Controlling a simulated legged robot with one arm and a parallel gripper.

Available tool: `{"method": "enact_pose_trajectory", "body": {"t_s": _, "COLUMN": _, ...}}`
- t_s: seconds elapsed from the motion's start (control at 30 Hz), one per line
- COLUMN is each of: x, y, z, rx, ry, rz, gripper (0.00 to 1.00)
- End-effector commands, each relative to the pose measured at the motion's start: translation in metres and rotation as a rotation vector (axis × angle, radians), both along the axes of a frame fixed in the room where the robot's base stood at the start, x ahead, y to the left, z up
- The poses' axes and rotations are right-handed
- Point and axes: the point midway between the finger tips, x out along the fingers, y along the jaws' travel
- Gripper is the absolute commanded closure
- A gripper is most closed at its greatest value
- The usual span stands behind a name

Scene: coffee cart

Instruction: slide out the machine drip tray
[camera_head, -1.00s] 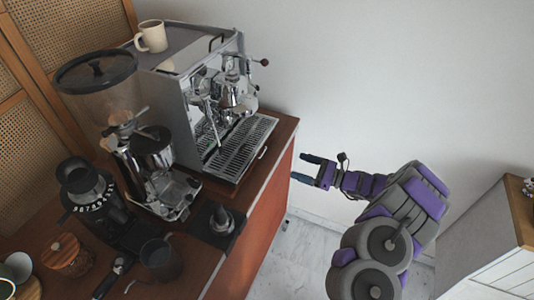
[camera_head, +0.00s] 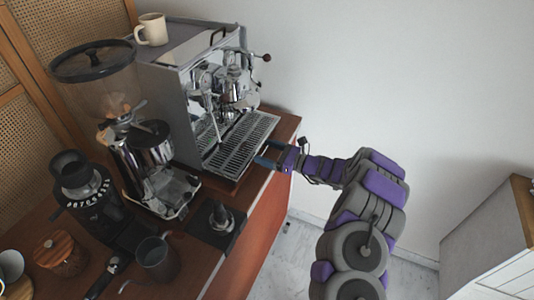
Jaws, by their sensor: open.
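The drip tray (camera_head: 240,143) is a dark slatted grate in a metal frame at the base of the silver espresso machine (camera_head: 168,100). It sits in the machine, above the wooden counter top. My gripper (camera_head: 266,153) is open at the tray's right front edge, with its two dark fingers pointing left toward the front edge. The fingers are around or very near the tray's front handle. The handle is mostly hidden by the fingers, and I cannot tell whether they touch it.
A grinder (camera_head: 95,95) with a clear hopper stands left of the machine. A tamper (camera_head: 221,217) on a dark mat and a dark pitcher (camera_head: 157,260) are on the front counter. A cream mug (camera_head: 151,29) sits on the machine. The floor right of the cart is free.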

Motion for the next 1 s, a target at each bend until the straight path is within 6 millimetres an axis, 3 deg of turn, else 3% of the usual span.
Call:
{"method": "enact_pose_trajectory", "body": {"t_s": 0.23, "x": 0.0002, "y": 0.0025, "z": -0.0004, "rx": -0.003, "ry": 0.0, "rz": -0.001, "gripper": 0.16}}
{"method": "enact_pose_trajectory", "body": {"t_s": 0.9, "x": 0.0017, "y": 0.0018, "z": -0.0015, "rx": -0.004, "ry": 0.0, "rz": -0.003, "gripper": 0.8}}
{"method": "enact_pose_trajectory", "body": {"t_s": 1.0, "x": 0.0017, "y": 0.001, "z": -0.0015, "rx": -0.004, "ry": 0.0, "rz": -0.004, "gripper": 0.84}}
